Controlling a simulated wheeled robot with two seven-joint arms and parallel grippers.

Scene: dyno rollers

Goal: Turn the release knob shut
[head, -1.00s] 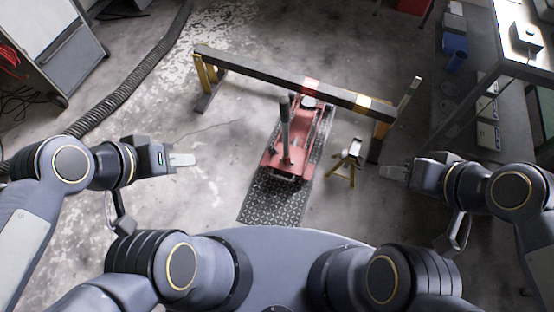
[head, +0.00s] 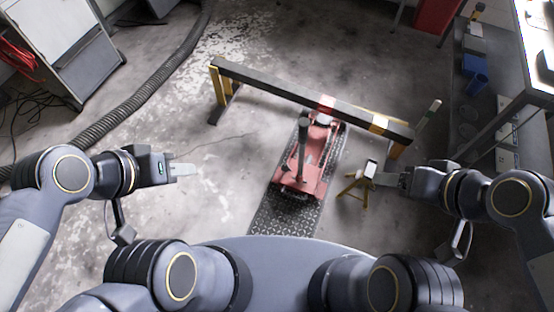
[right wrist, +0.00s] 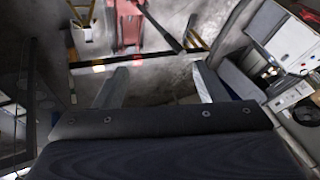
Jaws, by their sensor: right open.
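A red floor jack (head: 306,170) with an upright dark handle (head: 301,145) stands on a dark tread plate (head: 285,215), in the middle of the head view. The release knob cannot be made out. My left gripper (head: 184,170) is over bare floor, left of the jack and apart from it; its jaw gap cannot be made out. My right gripper (head: 388,179) is right of the jack, beside the small yellow stand. In the right wrist view my right gripper (right wrist: 158,85) has its two fingers wide apart with nothing between them. The jack (right wrist: 128,25) shows beyond them.
A dark beam (head: 270,88) on yellow legs spans behind and over the jack's far end. A small yellow tripod stand (head: 356,182) is close to my right gripper. A workbench (head: 525,60) stands at right, a cabinet (head: 60,50) at left. Floor left of the jack is clear.

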